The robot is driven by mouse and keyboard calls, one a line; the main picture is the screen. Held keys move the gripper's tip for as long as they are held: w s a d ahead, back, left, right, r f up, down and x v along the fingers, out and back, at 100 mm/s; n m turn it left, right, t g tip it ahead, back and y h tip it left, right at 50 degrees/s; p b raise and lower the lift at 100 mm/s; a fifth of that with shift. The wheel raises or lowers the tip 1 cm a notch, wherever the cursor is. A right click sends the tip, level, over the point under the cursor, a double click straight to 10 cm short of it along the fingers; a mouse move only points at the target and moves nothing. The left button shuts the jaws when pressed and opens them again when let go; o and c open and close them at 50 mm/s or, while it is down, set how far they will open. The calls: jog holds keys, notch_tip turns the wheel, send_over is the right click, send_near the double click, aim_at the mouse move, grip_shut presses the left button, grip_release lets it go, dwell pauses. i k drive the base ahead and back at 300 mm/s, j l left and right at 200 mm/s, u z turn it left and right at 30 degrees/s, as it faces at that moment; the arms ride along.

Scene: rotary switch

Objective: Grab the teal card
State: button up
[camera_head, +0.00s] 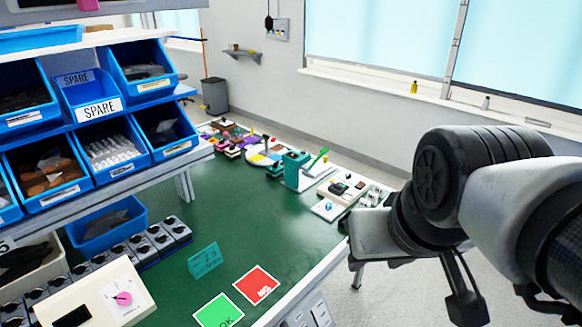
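The teal card (205,261) lies on the green tabletop (245,215), left of the red card and above the green OK card, with dark marks on its face. Nothing is on it and nothing touches it. My arm fills the right side of the head view, off the table's right edge. A dark part at its lower end (467,297) hangs over the floor, well to the right of the teal card. It may be my gripper, but whether it is open or shut does not show.
A red card (257,285) and a green OK card (218,312) lie near the table's front edge. A white box with a pink rotary knob (123,298) stands at lower left. Blue bins (110,145) rise at left. Equipment (292,170) stands at the far end. Mid-table is clear.

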aim_at(199, 264)
jog(key=i+l+u, duration=0.25)
jog(key=u, duration=0.25)
jog(key=i+l+u, duration=0.15)
jog(key=l+u, duration=0.3)
